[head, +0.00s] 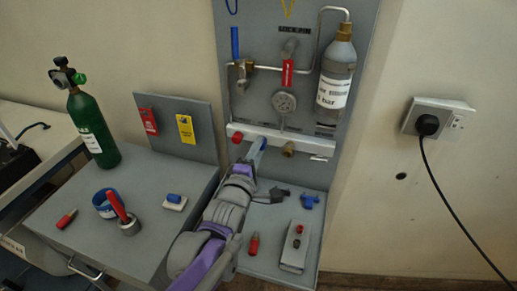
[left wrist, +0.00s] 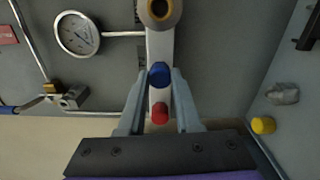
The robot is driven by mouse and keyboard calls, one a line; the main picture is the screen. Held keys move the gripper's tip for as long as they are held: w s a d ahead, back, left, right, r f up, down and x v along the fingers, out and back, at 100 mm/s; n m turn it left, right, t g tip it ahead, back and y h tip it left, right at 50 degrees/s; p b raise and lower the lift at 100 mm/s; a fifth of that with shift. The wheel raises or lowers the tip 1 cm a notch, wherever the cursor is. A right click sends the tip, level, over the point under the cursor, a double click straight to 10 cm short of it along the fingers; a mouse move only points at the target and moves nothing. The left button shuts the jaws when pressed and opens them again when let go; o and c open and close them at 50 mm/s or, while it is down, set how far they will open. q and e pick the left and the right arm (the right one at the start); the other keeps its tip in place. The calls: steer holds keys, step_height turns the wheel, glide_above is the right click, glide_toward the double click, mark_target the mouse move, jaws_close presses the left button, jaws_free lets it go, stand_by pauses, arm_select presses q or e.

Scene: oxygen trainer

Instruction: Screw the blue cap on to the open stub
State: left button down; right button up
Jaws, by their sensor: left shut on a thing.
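The blue cap (left wrist: 159,74) is between the fingertips of my left gripper (left wrist: 160,80), which is shut on it. In the head view my left gripper (head: 258,149) is at the white manifold bar (head: 316,152), between the red cap (head: 237,137) and the open brass stub (head: 289,149). The open stub also shows in the left wrist view (left wrist: 160,10), beyond the blue cap and apart from it. The red cap (left wrist: 160,113) is nearer the gripper's palm. I cannot tell whether the blue cap touches a stub. My right gripper is out of view.
A gauge (head: 284,102) and a grey bottle (head: 338,78) are above the bar. A red-tipped tool (head: 254,243), a blue part (head: 310,201) and a grey box (head: 295,246) lie on the shelf below. A green cylinder (head: 93,128) stands on the left trolley.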

arm_select(q)
steer(key=m+p, duration=0.1)
steer(key=m, duration=0.2)
steer(key=m+p, duration=0.1)
steer(key=m, duration=0.2)
stand_by(0.4)
steer(key=shift+m, duration=0.3)
steer(key=m+p, duration=0.1)
steer(key=m, duration=0.2)
